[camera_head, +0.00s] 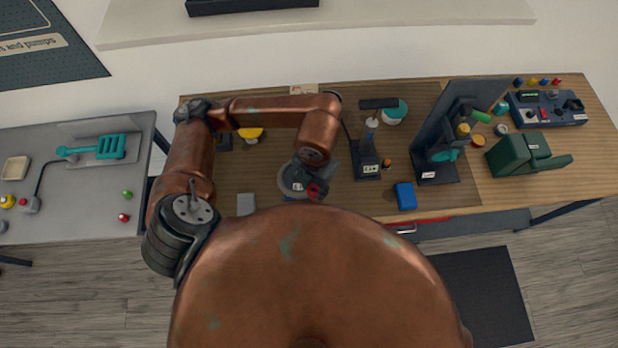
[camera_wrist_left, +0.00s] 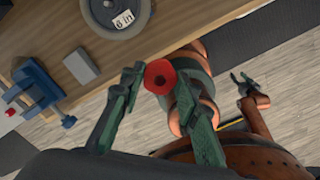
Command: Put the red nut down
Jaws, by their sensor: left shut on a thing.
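In the head view the red nut (camera_head: 314,190) shows as a red spot at my left gripper (camera_head: 308,187), near the bench's front edge.
On the wooden bench (camera_head: 240,180) are a grey block (camera_head: 246,204), a blue block (camera_head: 405,196), a dark lamp-like stand (camera_head: 367,160) and a green vise-like tool (camera_head: 518,156). A blue clamp (camera_wrist_left: 38,88) shows in the left wrist view. A grey table (camera_head: 90,190) stands at left.

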